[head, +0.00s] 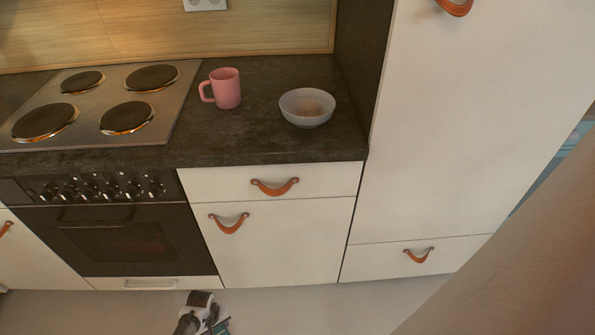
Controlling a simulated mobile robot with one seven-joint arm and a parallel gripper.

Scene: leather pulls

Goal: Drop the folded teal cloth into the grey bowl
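The grey bowl (307,108) stands upright on the dark countertop, right of the pink mug. Its inside looks empty. My gripper (213,320) is at the bottom edge of the head view, low in front of the cabinets and far from the bowl. It is small and partly cut off by the frame, so I cannot tell whether it is open or shut. A small teal patch shows beside it. I cannot tell whether this is the folded teal cloth or part of my arm. No clear folded cloth shows on the counter.
A pink mug (226,88) stands left of the bowl on the countertop (255,135). A stove (100,105) with round plates is further left. A tall white cabinet (440,130) borders the counter on the right. Leather pulls (275,187) stick out from the fronts.

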